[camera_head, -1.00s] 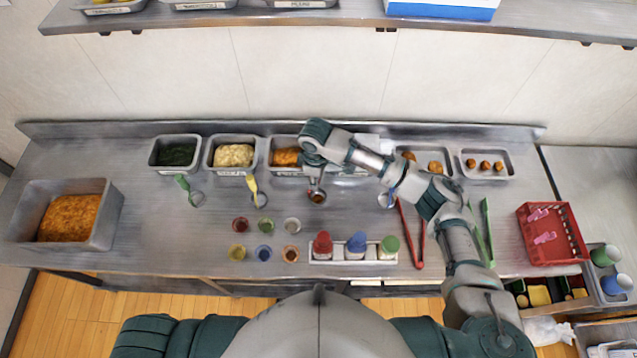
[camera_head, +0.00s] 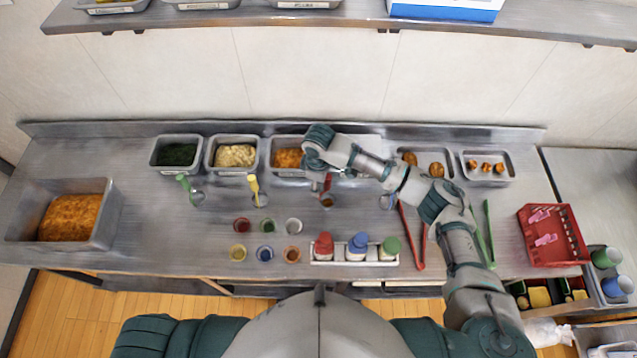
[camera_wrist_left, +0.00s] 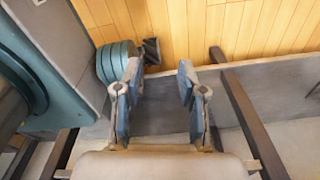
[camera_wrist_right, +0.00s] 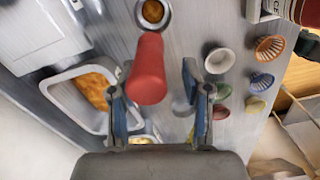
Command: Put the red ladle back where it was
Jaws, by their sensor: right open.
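The red ladle (camera_head: 327,183) is on the counter in front of the pan of orange food (camera_head: 288,172). Its bowl, with something brown-orange in it, points toward my body. In the right wrist view its red handle (camera_wrist_right: 147,72) lies between the fingers, closer to the left one, with the bowl (camera_wrist_right: 153,12) beyond. My right gripper (camera_head: 320,176) is open around the handle; the same gripper fills the lower right wrist view (camera_wrist_right: 155,92). My left gripper (camera_wrist_left: 158,78) is open and empty over the floor.
A green ladle (camera_head: 184,184) and a yellow ladle (camera_head: 254,185) lie to the left. Several small cups (camera_head: 265,254) and a bottle rack (camera_head: 342,262) stand in front. Red tongs (camera_head: 411,236) and green tongs (camera_head: 490,234) lie to the right, before a red basket (camera_head: 555,236).

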